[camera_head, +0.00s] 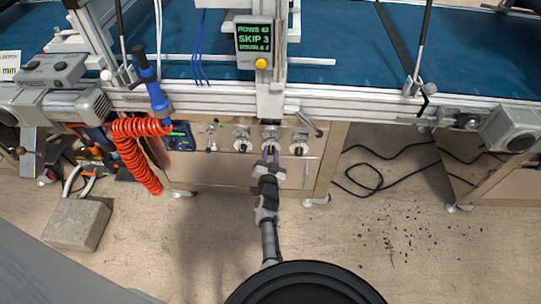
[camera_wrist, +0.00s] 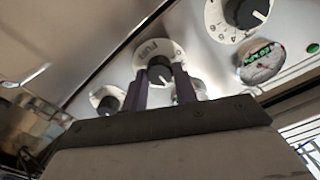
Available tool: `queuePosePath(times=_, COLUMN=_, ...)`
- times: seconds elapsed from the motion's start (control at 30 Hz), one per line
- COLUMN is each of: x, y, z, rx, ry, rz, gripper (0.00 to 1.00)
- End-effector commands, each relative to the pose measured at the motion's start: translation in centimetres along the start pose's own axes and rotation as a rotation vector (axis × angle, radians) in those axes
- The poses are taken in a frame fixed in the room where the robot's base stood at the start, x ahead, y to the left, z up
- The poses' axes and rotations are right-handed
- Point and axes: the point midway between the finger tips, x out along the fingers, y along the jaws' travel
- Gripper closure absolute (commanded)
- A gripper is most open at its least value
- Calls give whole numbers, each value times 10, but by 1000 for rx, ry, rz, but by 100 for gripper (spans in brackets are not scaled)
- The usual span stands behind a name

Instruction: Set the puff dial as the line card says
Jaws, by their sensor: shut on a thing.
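The puff dial (camera_wrist: 160,69) is a dark knob on a round white scale plate in the wrist view, with lettering that seems to read PUFF upside down. My gripper (camera_wrist: 160,82) is shut on this knob, one dark finger on each side. The fingers hide part of the knob and scale, and I cannot read its setting. In the head view my gripper (camera_head: 270,153) reaches up to the middle dial (camera_head: 270,132) of a row on the front panel. I cannot identify a line card for certain.
A screen (camera_head: 254,39) reads ROWS, SKIP 3, DOUBLE. A red coiled hose (camera_head: 135,150) hangs left. A concrete block (camera_head: 77,225) and cables (camera_head: 372,175) lie on the floor.

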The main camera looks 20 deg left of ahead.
Motion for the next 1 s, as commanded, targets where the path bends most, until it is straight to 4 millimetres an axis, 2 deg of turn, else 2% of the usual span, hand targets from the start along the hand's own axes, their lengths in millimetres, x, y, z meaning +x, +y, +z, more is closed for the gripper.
queuePosePath(times=0.17, x=0, y=0, z=1, rx=-1, ry=-2, rz=0, gripper=94)
queuePosePath(times=0.2, x=0, y=0, z=1, rx=-1, ry=-3, rz=0, gripper=70)
queuePosePath(times=0.37, x=0, y=0, z=1, rx=-2, ry=-2, rz=0, gripper=50)
queuePosePath(times=0.73, x=-5, y=0, z=0, rx=-2, ry=-1, rz=0, gripper=50)
queuePosePath(times=0.87, x=-21, y=0, z=0, rx=-3, ry=-2, rz=0, gripper=50)
queuePosePath(times=1.0, x=-49, y=0, z=0, rx=-2, ry=-4, rz=0, gripper=50)
